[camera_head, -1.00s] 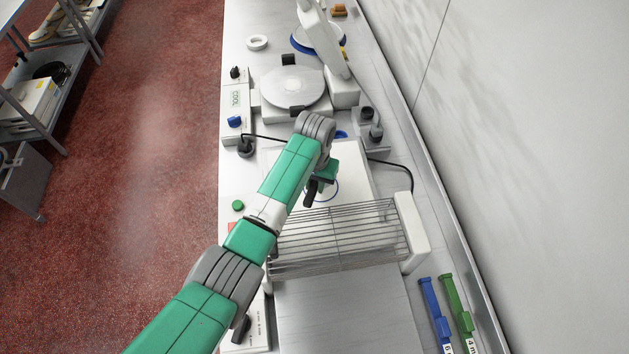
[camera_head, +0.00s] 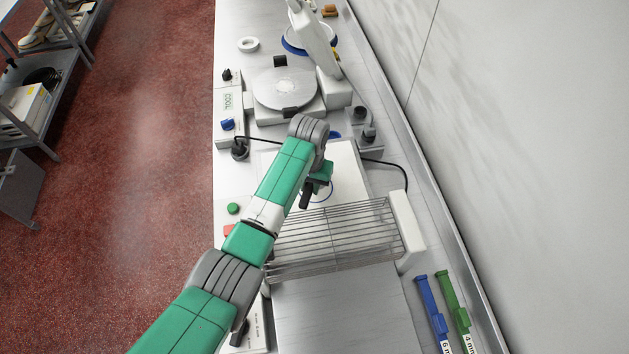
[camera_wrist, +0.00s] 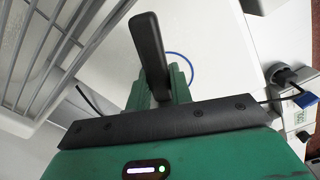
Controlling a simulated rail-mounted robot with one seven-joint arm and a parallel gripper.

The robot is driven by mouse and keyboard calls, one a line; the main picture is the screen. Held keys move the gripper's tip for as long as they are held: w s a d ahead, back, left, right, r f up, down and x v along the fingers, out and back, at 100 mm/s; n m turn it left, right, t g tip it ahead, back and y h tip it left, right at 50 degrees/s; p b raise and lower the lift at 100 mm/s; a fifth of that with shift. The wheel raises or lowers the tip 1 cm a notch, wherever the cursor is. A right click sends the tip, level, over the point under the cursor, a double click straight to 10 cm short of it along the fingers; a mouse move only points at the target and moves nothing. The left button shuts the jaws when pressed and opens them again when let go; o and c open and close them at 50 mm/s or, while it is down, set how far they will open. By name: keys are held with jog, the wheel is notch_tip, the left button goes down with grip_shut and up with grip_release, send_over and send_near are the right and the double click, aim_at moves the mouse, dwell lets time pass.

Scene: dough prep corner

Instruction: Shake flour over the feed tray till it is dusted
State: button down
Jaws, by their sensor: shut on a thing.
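The feed tray appears to be the flat white plate (camera_head: 346,160) between the round machine and the wire guard, also in the wrist view (camera_wrist: 105,45). My gripper (camera_head: 318,182) is over it, pointing down. It is shut on a dark handle (camera_head: 306,196), which sticks out past the jaws in the wrist view (camera_wrist: 149,42). The body of the held thing is hidden, so I cannot tell if it is the flour shaker. A thin blue ring (camera_wrist: 190,66) shows on or just above the plate, partly behind the gripper. I cannot make out any flour on the white surface.
A wire guard (camera_head: 335,240) stands close in front of my gripper. A round-plate machine (camera_head: 286,90) is behind. Blue (camera_head: 431,307) and green (camera_head: 452,303) tools lie at front right. Green (camera_head: 233,208) and red buttons sit left. A black cable (camera_head: 388,164) runs right.

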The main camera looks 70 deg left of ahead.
jog(key=shift+s+a, duration=0.2)
jog(key=shift+s, duration=0.8)
jog(key=w+b, duration=0.1)
jog(key=w, duration=0.2)
jog(key=shift+w+d+f+b, duration=0.15)
jog(key=shift+w+d+b, duration=0.1)
jog(key=shift+d+b, duration=0.15)
jog(key=shift+w+r, duration=0.15)
jog(key=shift+r, duration=0.05)
jog(key=shift+r+p, duration=0.1)
jog(key=shift+p, duration=0.2)
